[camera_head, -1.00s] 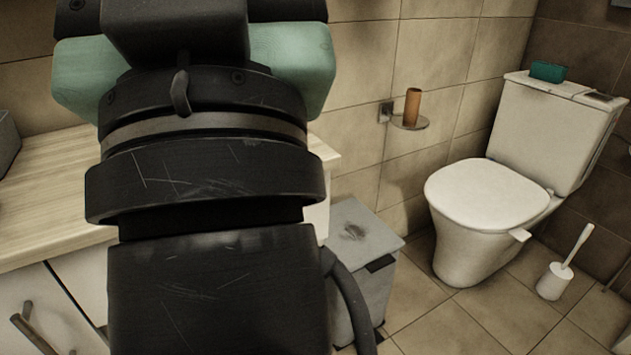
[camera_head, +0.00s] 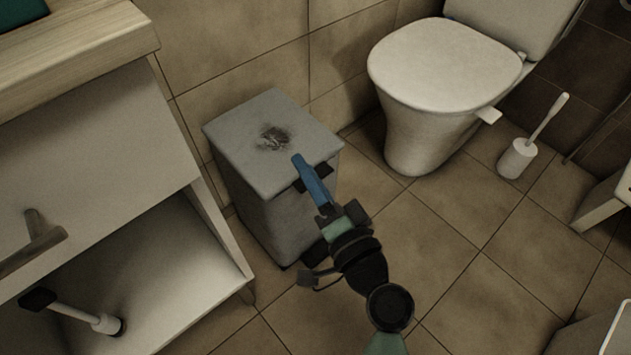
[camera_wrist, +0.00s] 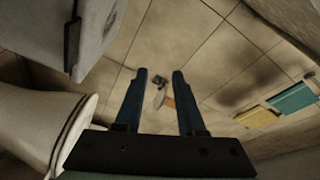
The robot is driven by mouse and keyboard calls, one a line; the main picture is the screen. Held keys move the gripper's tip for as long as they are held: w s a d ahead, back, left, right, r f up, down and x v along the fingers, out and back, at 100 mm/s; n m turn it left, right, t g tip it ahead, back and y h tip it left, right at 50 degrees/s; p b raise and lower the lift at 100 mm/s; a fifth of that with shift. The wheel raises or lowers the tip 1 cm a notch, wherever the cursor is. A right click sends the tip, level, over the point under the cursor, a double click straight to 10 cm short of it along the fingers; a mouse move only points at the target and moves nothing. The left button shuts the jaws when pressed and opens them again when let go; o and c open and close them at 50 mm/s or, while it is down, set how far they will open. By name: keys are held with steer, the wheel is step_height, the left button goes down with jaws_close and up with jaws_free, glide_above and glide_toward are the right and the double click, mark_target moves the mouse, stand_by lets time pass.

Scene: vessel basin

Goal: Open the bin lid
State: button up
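The grey bin (camera_head: 262,205) stands on the floor against the tiled wall. Its flat lid (camera_head: 235,140) is shut and has a dark smudge on top. A dark tab (camera_head: 316,178) sits at the lid's front edge, partly hidden behind my gripper. My gripper (camera_head: 298,158) has blue fingers that overlap the lid's front edge in the head view; I cannot tell if they touch it. In the wrist view, my gripper (camera_wrist: 159,73) is open with nothing between its fingers. The bin (camera_wrist: 105,25) shows there at the upper left, apart from the fingers.
A white toilet (camera_head: 440,75) stands right of the bin, with a toilet brush (camera_head: 520,155) beside it. A cabinet (camera_head: 110,150) with a wooden top stands close on the left.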

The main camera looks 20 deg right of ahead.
steer(key=s+d+f+m+h+b, duration=0.25)
steer(key=s+f+m, duration=0.45)
steer(key=f, duration=0.6)
steer(key=w+d+b, duration=0.1)
steer(key=w, duration=1.1)
steer(key=shift+w+r+b, duration=0.15)
steer(key=shift+w+b, duration=0.15)
steer(key=shift+b, duration=0.05)
steer(key=shift+d+h, duration=0.1)
steer(key=shift+h, duration=0.15)
jaws_close()
